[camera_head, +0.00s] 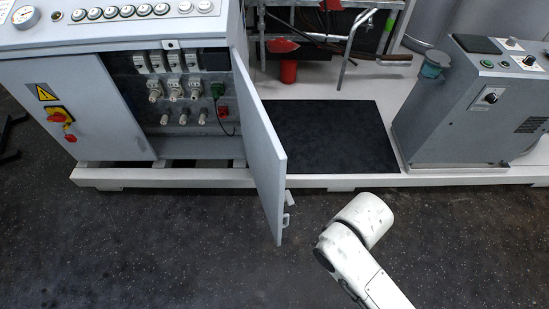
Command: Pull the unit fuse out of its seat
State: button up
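The grey electrical cabinet (85,95) stands at the left, with its door (262,150) swung open towards me. Inside are rows of white fuse-like parts: an upper row of holders (174,61), a middle row of round caps (175,91) and a lower row of small plugs (183,118). All are small at this distance, and I cannot tell which is the unit fuse. A green part with a dark cable (217,90) sits right of the middle row. My gripper is not in view; only white links of my arm show at the lower right, apart from the cabinet.
The open door juts out between the cabinet's inside and my arm. A white base frame (330,181) edges the floor. A grey control console (455,105) stands at the right, and a red cup (288,71) is at the back. The dark floor in front is clear.

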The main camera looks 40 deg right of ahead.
aim_at(194, 96)
jog(key=k+l+u, duration=0.1)
jog(key=k+l, duration=1.05)
jog(key=l, duration=0.15)
jog(key=i+j+u, duration=0.35)
jog(key=i, duration=0.15)
jog(key=i+j+u, duration=0.1)
jog(key=i+u, duration=0.25)
jog(key=i, duration=0.15)
jog(key=i+j+u, duration=0.1)
jog(key=i+u, duration=0.15)
jog(key=i, duration=0.3)
jog(key=i+u, duration=0.3)
jog(key=i, duration=0.2)
jog(key=i+z, duration=0.75)
jog(key=z, duration=0.2)
jog(key=i+z, duration=0.55)
jog(key=z, duration=0.15)
